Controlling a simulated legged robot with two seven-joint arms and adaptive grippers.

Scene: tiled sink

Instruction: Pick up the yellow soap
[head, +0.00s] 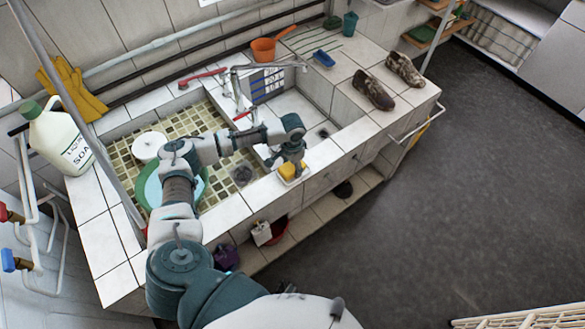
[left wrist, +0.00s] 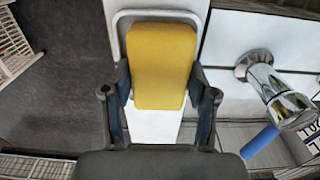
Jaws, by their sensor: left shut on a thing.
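The yellow soap (head: 291,171) is a rounded rectangular block at the front edge of the tiled sink counter. It also shows in the left wrist view (left wrist: 163,65), in or over a white dish (left wrist: 120,18) whose rim shows around its far end. My left gripper (head: 289,160) points down at the soap. In the left wrist view its fingers (left wrist: 160,88) lie along both sides of the soap, shut on it. I cannot tell whether the soap is lifted off the dish. My right gripper is not in view.
The tiled basin (head: 215,120) holds a green bowl (head: 150,190) and a white roll (head: 149,146). A white soap bottle (head: 62,140) stands at the left. Brown shoes (head: 373,90) and an orange pot (head: 264,48) are on the far counter.

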